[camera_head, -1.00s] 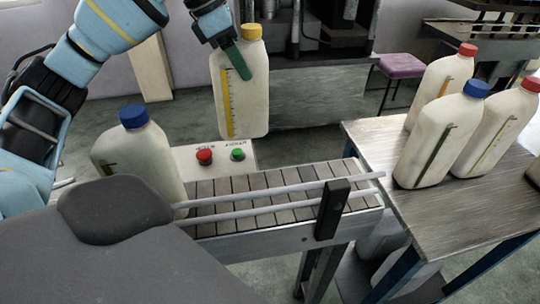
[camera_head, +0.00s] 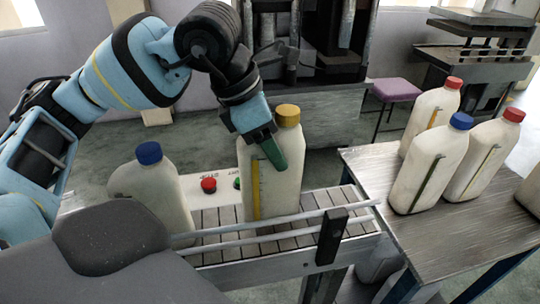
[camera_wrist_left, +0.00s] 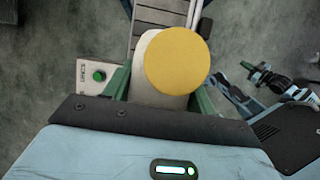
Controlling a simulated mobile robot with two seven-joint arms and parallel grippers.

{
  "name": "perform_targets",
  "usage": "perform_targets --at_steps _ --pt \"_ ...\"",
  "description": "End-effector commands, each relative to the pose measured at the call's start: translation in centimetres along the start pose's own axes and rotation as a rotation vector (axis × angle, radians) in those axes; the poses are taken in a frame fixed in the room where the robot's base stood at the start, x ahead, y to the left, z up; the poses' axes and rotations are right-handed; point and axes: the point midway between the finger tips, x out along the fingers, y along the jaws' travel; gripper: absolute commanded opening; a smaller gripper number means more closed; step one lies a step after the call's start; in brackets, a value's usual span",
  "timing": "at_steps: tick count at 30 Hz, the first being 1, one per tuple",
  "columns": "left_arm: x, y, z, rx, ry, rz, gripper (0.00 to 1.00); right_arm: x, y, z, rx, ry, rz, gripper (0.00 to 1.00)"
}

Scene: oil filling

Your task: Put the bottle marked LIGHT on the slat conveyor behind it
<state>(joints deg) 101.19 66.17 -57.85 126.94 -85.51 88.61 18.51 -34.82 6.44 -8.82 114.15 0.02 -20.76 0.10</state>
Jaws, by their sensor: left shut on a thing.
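A cream bottle with a yellow cap (camera_head: 287,116) and a yellow strip is held upright by my left gripper (camera_head: 268,150). No word can be read on it. In the left wrist view the yellow cap (camera_wrist_left: 183,61) sits between the green fingers, shut on the bottle. The bottle's base is over the slat conveyor (camera_head: 215,222), behind the front rails; I cannot tell whether it touches the slats. A blue-capped bottle (camera_head: 152,190) stands at the conveyor's left part. What looks like my right gripper (camera_wrist_left: 258,73) is small in the left wrist view; its opening is unclear.
A control box with a red button (camera_head: 209,185) and a green button is behind the conveyor, partly hidden by the held bottle. A table (camera_head: 440,222) at the right bears several capped bottles. Two guide rails (camera_head: 325,215) run along the conveyor's front. Slats right of the held bottle are clear.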

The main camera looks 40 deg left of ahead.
Motion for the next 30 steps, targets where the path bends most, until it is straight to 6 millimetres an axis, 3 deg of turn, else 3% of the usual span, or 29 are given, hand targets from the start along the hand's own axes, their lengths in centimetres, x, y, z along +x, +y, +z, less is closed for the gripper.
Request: perform_targets --at_steps 5,15,28,29,30 --pt "0.0 -0.1 0.1 0.000 -0.004 0.002 0.00 0.0 0.0 0.1 -0.001 -0.002 0.000 0.00" --pt "2.9 -0.1 -1.3 -0.001 -0.004 0.002 0.00 0.0 0.1 -0.3 -0.002 0.005 0.001 0.00" --pt "3.4 0.0 -1.5 -0.001 -0.004 0.001 0.00 0.1 0.1 -0.7 -0.002 0.014 0.001 0.00" --pt "3.6 -0.1 -1.6 -0.001 0.001 -0.001 0.57 0.2 0.1 -0.7 -0.002 0.014 0.001 0.00" --pt "3.5 -0.1 -1.6 -0.001 0.000 -0.001 0.63 0.1 0.1 -0.7 -0.002 0.015 0.001 0.00"
